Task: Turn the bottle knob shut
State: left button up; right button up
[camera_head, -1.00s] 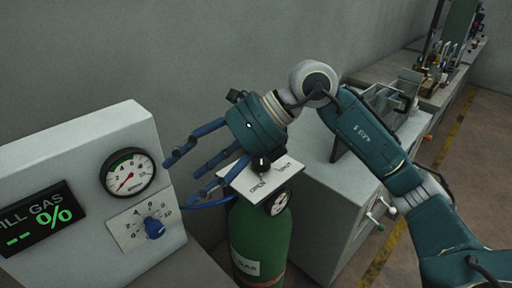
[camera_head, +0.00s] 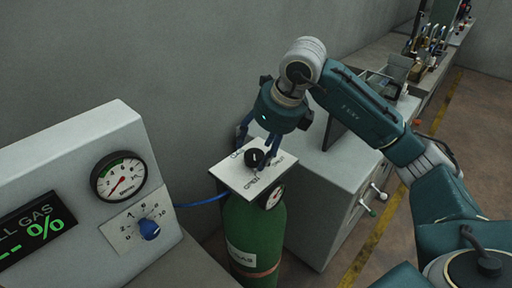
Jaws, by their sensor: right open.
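The bottle knob (camera_head: 254,157) is a small black knob with a white mark on a white plate (camera_head: 233,174). The plate has "OPEN" lettering at its front edge and other lettering partly hidden behind my fingers. It sits on top of a green gas bottle (camera_head: 256,236). My right gripper (camera_head: 257,147) is open and points down over the plate, with blue fingers on both sides of the knob. I cannot tell whether the fingers touch it. My left gripper is not in view.
A grey panel at left carries a gauge (camera_head: 119,177), a blue knob (camera_head: 149,229) and a green-lettered gas display (camera_head: 33,230). A blue hose (camera_head: 203,200) runs to the bottle. A grey cabinet (camera_head: 325,193) stands close at right, and a tool bench (camera_head: 432,75) is behind.

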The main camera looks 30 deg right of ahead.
jog(key=shift+x, duration=0.75)
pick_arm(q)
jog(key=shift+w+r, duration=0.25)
pick_arm(e)
jog(key=shift+f, duration=0.15)
jog(key=shift+c, duration=0.5)
jog(key=c, duration=1)
